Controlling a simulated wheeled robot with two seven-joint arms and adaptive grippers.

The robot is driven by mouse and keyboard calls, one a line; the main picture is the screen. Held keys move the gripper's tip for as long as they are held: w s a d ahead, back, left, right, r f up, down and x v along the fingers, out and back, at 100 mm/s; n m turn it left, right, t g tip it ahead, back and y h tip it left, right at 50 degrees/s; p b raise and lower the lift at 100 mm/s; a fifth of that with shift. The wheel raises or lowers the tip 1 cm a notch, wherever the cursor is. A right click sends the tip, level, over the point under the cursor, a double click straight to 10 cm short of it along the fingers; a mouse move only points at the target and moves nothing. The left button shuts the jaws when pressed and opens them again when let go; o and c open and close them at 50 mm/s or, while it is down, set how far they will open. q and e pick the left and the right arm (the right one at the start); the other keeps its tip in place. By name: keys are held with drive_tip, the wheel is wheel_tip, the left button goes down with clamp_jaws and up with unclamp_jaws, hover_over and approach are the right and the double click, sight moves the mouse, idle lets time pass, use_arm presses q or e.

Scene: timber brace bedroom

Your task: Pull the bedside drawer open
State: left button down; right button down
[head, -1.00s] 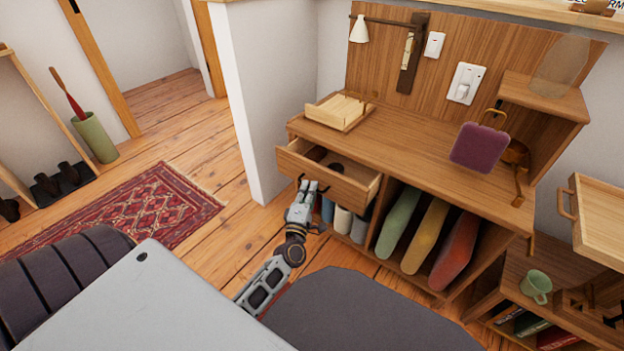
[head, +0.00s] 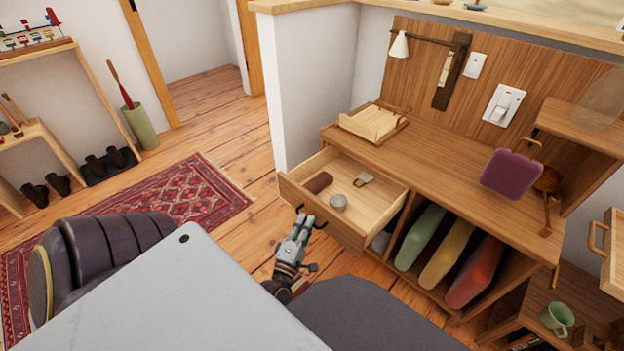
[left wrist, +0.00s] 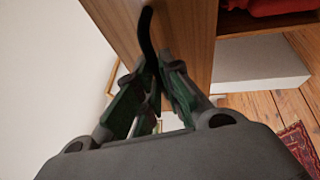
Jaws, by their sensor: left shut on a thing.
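The bedside drawer (head: 350,229) is pulled well out of the wooden unit, its interior exposed. A brown roll, a small grey round tin and a small tan item lie inside. My left gripper (head: 309,216) is at the drawer's front face. In the left wrist view, my left gripper (left wrist: 151,80) is shut on a dark curved handle (left wrist: 146,35) beside the wooden drawer front (left wrist: 188,28). The fingers partly hide the handle. My right gripper is not in view.
A light wooden tray (head: 370,123) and a purple padded item (head: 511,174) are on the unit's top. Green, yellow and red cushions stand in the compartment below. A red rug (head: 190,190) lies on the floor.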

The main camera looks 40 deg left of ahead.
use_arm(q)
drive_tip(key=shift+s, duration=0.3)
drive_tip(key=c, duration=1.6)
unclamp_jaws()
drive_tip(key=shift+o, duration=0.2)
drive_tip(key=shift+s, duration=0.1)
drive_tip(key=v, duration=1.1)
drive_tip(key=shift+s+d+f, duration=0.15)
drive_tip(key=shift+s+f, duration=0.05)
drive_tip(key=shift+s, duration=0.15)
